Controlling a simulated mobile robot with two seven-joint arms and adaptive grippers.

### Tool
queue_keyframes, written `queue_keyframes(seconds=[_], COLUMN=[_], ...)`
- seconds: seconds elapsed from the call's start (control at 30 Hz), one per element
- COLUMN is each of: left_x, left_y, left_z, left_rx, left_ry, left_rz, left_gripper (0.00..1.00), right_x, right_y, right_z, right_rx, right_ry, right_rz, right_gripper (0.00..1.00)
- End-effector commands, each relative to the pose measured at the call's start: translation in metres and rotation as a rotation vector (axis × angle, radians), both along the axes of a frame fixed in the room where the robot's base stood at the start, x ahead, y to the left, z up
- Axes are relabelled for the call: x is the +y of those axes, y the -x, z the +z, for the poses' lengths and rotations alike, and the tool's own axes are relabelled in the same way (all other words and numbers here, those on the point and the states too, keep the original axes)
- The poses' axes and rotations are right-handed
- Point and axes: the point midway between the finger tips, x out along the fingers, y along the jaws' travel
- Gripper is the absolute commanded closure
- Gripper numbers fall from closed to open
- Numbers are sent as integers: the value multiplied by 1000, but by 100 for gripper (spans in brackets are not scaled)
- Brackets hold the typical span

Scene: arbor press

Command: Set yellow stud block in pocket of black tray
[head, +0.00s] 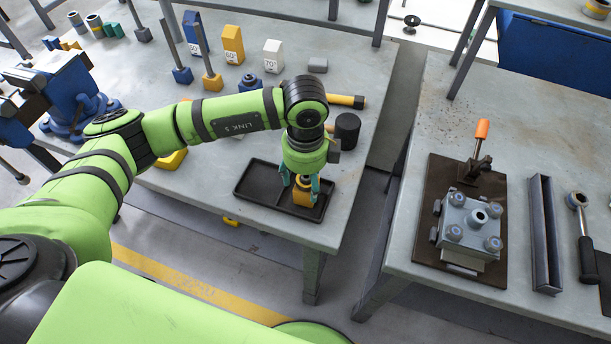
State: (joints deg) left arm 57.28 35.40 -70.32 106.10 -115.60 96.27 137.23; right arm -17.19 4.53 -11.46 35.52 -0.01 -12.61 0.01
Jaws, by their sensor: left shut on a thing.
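The black tray (240,193) lies flat near the front edge of the left table. My left gripper (305,188) points down over the tray's right end, its teal fingers shut on the yellow stud block (303,199). The block is at the right-hand pocket; I cannot tell whether it touches the pocket floor. The gripper and wrist hide the block's top and part of the tray. My right gripper is not in view.
A black cylinder (347,128) stands close behind the tray, near a yellow-handled tool (346,101). Blue, yellow and white angle blocks (233,45) stand farther back. A blue vise (75,95) is at left. The right table holds a clamped grey fixture (468,225).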

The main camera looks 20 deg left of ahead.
Motion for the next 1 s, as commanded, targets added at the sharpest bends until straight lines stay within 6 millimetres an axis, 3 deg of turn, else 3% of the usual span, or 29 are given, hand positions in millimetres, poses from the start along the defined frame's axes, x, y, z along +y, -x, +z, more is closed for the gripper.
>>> queue_keyframes(seconds=[0.03, 0.07, 0.1, 0.57, 1.0], left_x=[0, 0, 0, 0, 0], left_y=[0, 0, 0, -1, -1], left_z=[-2, -1, -1, 6, 92], left_rx=[0, 0, 0, -3, -5], left_ry=[0, 0, 0, 1, 1], left_rz=[0, 0, 0, 0, -1], left_gripper=[31, 19, 14, 14, 14], right_x=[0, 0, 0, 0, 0], right_y=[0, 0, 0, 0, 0], right_z=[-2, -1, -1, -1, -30], right_rx=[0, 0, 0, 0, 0], right_ry=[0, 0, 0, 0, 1], right_rz=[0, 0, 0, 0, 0], right_gripper=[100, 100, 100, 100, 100])
